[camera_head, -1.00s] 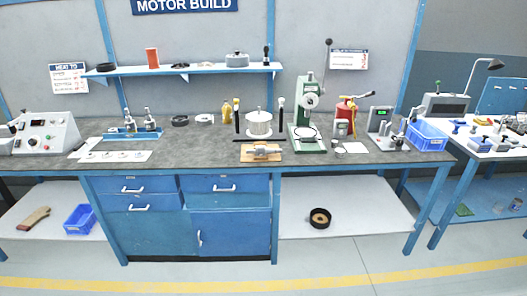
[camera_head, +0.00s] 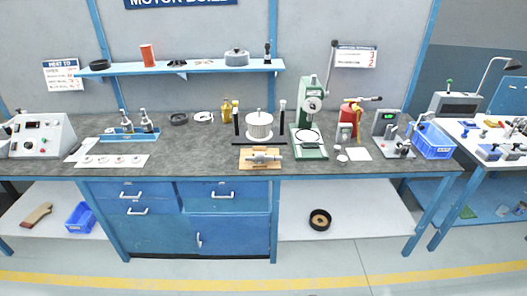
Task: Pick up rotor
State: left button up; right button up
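A grey metal part with a thin shaft, which looks like the rotor (camera_head: 262,156), lies across a light wooden cradle board (camera_head: 246,166) near the front edge of the bench. The shaft runs left to right. Neither of my grippers shows in the head view, so nothing is seen near or touching the rotor.
The long bench (camera_head: 200,168) holds a white cylinder between posts (camera_head: 259,125) behind the rotor, a green press (camera_head: 309,139) to its right, and a parts sheet (camera_head: 112,161) at left. Bare bench top lies left of the cradle. Floor in front is clear.

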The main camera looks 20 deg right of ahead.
aim_at(259, 158)
jog(key=i+l+u, duration=0.1)
jog(key=i+l, duration=1.6)
jog(key=i, duration=0.1)
